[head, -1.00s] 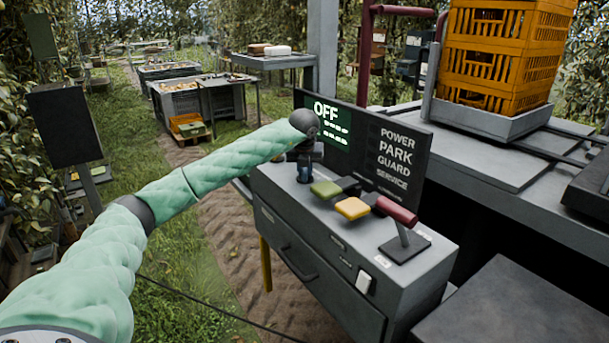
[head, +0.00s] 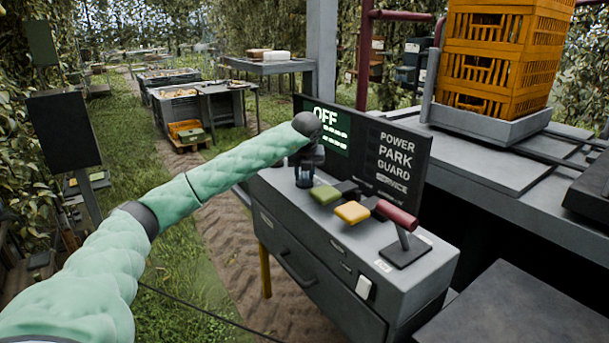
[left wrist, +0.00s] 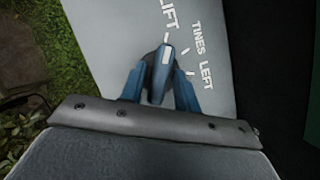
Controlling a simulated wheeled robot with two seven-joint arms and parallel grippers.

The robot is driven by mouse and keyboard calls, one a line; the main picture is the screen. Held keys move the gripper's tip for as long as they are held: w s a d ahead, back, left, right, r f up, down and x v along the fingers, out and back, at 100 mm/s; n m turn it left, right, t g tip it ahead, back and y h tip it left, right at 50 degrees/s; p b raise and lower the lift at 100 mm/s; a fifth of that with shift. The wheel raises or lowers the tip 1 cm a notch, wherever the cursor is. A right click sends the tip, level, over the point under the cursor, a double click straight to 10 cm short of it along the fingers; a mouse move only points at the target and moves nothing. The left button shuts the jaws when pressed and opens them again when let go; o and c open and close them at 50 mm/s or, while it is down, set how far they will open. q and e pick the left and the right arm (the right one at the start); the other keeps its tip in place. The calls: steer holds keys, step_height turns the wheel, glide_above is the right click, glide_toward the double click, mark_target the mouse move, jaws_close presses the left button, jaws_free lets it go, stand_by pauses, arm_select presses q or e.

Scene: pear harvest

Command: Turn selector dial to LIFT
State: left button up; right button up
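In the head view my left gripper (head: 304,174) points down at the far left end of the grey console (head: 335,235), hiding the dial. My right gripper is not in view.
A display (head: 325,127) reading OFF stands behind the console top. A green paddle (head: 325,194), a yellow paddle (head: 352,212) and a red-handled lever (head: 398,216) stand right of my gripper. Orange crates (head: 500,55) are stacked at the back right.

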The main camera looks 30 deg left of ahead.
arm_select(q)
steer(key=shift+o, duration=0.4)
steer(key=shift+f, duration=0.1)
steer(key=b+v, duration=0.2)
steer(key=v, duration=0.5)
steer(key=shift+s+d+r, duration=0.1)
steer(key=shift+r, duration=0.3)
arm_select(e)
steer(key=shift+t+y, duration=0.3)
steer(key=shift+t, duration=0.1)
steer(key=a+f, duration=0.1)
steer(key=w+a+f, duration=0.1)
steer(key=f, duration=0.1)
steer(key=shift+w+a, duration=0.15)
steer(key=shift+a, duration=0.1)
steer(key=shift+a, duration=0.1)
